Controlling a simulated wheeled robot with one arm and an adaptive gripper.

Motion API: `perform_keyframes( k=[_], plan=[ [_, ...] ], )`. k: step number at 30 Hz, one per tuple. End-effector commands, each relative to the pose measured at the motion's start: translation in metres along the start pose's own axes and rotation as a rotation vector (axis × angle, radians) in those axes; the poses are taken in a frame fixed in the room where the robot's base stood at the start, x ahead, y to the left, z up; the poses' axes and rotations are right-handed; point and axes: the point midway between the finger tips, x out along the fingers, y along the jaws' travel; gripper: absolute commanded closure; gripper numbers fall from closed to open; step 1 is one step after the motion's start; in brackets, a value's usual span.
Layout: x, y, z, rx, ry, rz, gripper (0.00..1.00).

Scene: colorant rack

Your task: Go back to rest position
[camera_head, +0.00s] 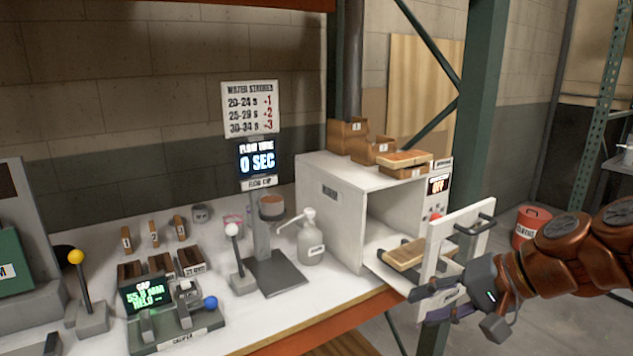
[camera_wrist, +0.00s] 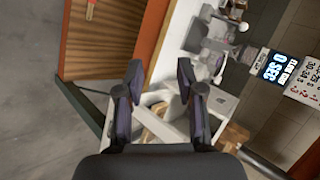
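My gripper (camera_head: 424,305) is at the right in the head view, just in front of the white cabinet's (camera_head: 335,210) open side. In the wrist view my gripper (camera_wrist: 160,75) has its two dark fingers spread, with nothing gripped between them. The cabinet's white door panel (camera_head: 436,246), with dark handles, stands out from the cabinet beside my gripper. I cannot tell whether they touch. A wooden block (camera_head: 408,254) lies at the opening behind the panel. My arm comes in from the right edge.
The bench (camera_head: 290,318) holds a flow cup stand (camera_head: 262,235), a pump bottle (camera_head: 310,240), a caliper station (camera_head: 175,312) and levers. Wooden boxes (camera_head: 372,150) sit on the cabinet. A green post (camera_head: 480,120) rises behind my arm. A red bucket (camera_head: 530,225) stands on the floor.

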Motion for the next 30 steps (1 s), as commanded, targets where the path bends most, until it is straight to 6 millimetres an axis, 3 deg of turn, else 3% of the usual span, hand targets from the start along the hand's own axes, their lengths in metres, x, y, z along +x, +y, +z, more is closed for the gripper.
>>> perform_keyframes(
  k=[1,6,12,19,30],
  plan=[
    [0.01,-0.003,0.029,-0.047,-0.061,0.08,0.63],
    [0.026,0.028,0.105,-0.182,-0.212,0.344,0.63],
    [0.006,0.081,0.169,-0.313,-0.336,0.633,0.63],
    [-0.025,0.121,0.197,-0.385,-0.396,0.823,0.63],
    [-0.03,0.128,0.199,-0.394,-0.403,0.852,0.63]
  ],
)
